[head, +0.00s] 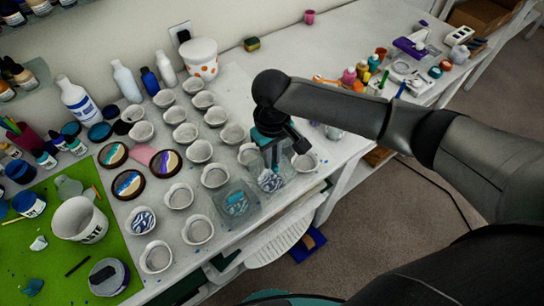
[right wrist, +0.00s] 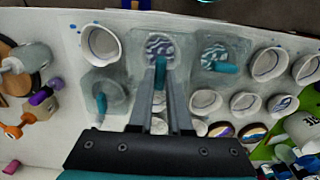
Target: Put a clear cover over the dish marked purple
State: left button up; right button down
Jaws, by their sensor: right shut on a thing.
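My right gripper (head: 272,165) comes down from above, shut on the teal handle of a clear cover (right wrist: 160,72). The clear cover spans a small dish with a blue-white swirl (head: 270,181), which also shows in the right wrist view (right wrist: 159,45). I cannot tell whether the cover rests on the table or hangs just above. A second clear cover with a teal handle (head: 236,204) stands over another swirled dish beside it. A third clear cover (right wrist: 103,97) shows in the right wrist view. I cannot make out a purple mark on these dishes. My left gripper is not in view.
Several white cups (head: 180,196) stand in rows to the left. Round painted coasters (head: 128,183) and a green mat (head: 60,215) with a white bucket (head: 80,219) lie further left. A white cup (head: 305,160) stands right of the gripper, near the table's front edge.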

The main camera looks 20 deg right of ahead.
aim_at(272, 169)
jog(key=shift+f+b, duration=0.7)
jog(key=shift+f, duration=0.3)
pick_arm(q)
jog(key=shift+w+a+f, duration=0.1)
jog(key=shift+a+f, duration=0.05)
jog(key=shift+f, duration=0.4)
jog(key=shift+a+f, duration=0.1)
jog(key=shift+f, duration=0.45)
pick_arm(e)
jog(key=shift+f, duration=1.3)
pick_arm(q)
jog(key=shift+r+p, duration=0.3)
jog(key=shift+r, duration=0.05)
pick_arm(e)
jog(key=shift+f, duration=0.15)
jog(key=c, duration=0.8)
grip_release()
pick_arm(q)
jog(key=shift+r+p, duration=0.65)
pick_arm(e)
notch_tip(272, 169, up, 15)
jog(key=shift+r, duration=0.15)
jog(key=shift+a, duration=0.1)
